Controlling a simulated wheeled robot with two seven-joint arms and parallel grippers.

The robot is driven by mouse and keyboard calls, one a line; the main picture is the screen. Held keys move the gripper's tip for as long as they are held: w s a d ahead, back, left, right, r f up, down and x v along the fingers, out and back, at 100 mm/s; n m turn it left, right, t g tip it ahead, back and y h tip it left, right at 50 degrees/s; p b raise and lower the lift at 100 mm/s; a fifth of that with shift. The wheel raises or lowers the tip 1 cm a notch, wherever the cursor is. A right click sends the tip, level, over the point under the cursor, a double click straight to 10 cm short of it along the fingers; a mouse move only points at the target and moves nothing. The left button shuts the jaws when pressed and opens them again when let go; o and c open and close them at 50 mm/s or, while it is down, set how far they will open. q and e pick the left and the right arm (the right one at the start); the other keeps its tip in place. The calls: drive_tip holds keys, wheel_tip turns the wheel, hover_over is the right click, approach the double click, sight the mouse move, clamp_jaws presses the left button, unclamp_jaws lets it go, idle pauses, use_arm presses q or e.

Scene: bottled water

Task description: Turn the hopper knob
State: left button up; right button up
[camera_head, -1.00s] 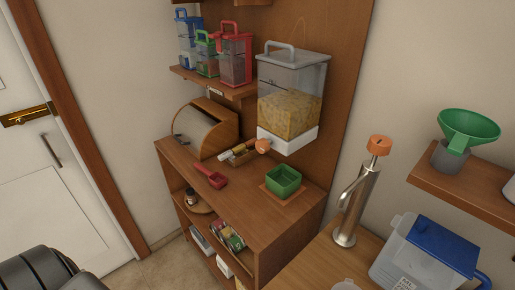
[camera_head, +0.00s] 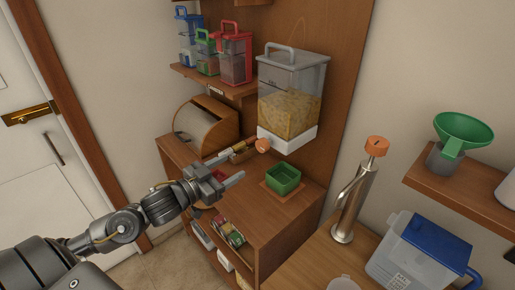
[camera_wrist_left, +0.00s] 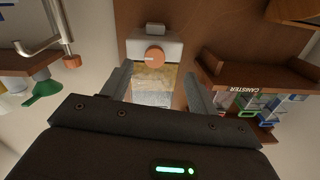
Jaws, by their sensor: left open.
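The hopper (camera_head: 290,95) is a clear bin of yellow grain with a grey lid and white base, mounted on the wooden back panel. Its round orange knob (camera_head: 262,145) is on the front of the base. The knob (camera_wrist_left: 155,56) and hopper (camera_wrist_left: 152,82) also show in the left wrist view, which looks upside down. My left gripper (camera_head: 232,166) is open and empty, in front of and below the knob, apart from it. In the wrist view the knob lies between the lines of the two fingers. My right gripper is not in view.
A green square box (camera_head: 284,178) sits on a wooden mat below the hopper. A bread box (camera_head: 205,125) stands at the cabinet's back left. Several canisters (camera_head: 234,58) stand on the shelf above. A steel tap (camera_head: 352,205) and blue-lidded jug (camera_head: 425,255) are at right.

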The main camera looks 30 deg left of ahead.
sight(260, 147)
use_arm(q)
drive_tip(key=shift+h, duration=0.3)
drive_tip(key=p+x, duration=0.1)
drive_tip(key=x, duration=0.2)
drive_tip(key=r+p+x, duration=0.1)
drive_tip(key=x, duration=0.2)
drive_tip(key=r+p+x, duration=0.1)
drive_tip(key=x, duration=0.2)
drive_tip(key=shift+w+d, duration=0.2)
drive_tip(key=shift+d, duration=0.05)
drive_tip(key=shift+w+d, duration=0.3)
drive_tip(key=shift+w, duration=0.35)
drive_tip(key=shift+c, duration=0.2)
drive_tip(key=c, duration=0.9)
drive_tip(key=shift+m, duration=0.3)
drive_tip(key=shift+c, duration=0.2)
